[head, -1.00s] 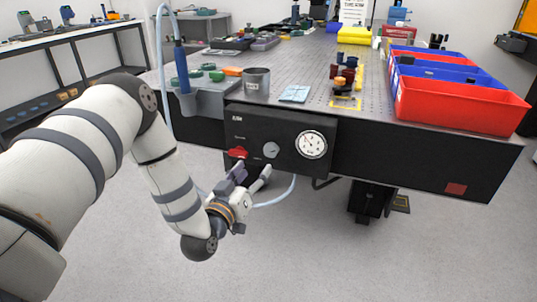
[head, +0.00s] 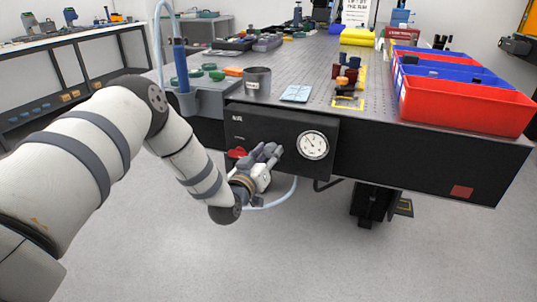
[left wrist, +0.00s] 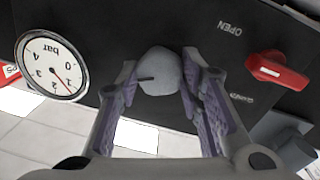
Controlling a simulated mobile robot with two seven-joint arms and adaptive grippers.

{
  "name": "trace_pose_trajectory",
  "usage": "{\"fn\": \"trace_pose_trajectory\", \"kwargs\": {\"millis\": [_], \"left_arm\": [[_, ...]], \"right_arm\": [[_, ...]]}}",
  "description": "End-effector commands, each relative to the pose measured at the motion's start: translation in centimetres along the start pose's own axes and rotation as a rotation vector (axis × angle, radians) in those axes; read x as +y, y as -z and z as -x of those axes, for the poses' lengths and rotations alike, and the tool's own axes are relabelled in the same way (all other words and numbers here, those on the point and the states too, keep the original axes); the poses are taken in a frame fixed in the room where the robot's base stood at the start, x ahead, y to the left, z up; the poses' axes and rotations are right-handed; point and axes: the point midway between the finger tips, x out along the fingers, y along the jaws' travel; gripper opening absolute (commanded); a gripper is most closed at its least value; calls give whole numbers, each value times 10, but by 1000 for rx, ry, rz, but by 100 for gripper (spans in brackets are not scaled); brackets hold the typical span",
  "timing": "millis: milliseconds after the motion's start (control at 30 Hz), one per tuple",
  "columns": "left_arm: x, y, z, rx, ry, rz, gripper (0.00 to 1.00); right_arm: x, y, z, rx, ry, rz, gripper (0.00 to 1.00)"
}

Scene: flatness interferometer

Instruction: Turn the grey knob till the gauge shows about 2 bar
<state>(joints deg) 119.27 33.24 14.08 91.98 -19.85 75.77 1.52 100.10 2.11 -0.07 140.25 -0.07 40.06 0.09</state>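The grey knob (left wrist: 160,72) is on the front of a black panel (head: 236,125) under the bench top. My left gripper (head: 270,152) is at the panel and hides the knob in the head view. In the left wrist view my left gripper (left wrist: 160,85) is open, one finger on each side of the knob, with small gaps seeming to show. The knob has a dark pointer line. The round white gauge (head: 313,145) is right of the knob; it shows upside down in the wrist view (left wrist: 50,64). Its needle seems near 1, too small to read exactly. My right gripper is out of view.
A red valve handle (left wrist: 277,70), near the word OPEN, is beside the knob; it also shows in the head view (head: 237,153). A pale blue hose (head: 284,198) loops below the panel. Red bins (head: 465,105) stand on the bench at the right.

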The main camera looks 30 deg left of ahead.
Motion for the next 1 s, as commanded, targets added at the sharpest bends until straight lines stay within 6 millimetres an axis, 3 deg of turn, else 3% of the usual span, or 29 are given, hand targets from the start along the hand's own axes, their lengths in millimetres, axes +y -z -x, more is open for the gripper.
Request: {"fn": "trace_pose_trajectory", "kwargs": {"millis": [400, 433, 500, 833, 1000], "left_arm": [[0, -1, 0, -7, 2, -88, 6], [0, -1, 0, -7, 2, -88, 39], [0, -1, 0, -7, 2, -88, 54], [0, -1, 4, -7, 2, -87, 54], [0, -1, 39, -11, 3, -87, 54]], "right_arm": [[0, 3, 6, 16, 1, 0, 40], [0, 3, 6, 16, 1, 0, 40], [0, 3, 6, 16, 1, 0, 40], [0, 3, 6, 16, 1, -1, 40], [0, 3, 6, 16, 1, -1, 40]]}}
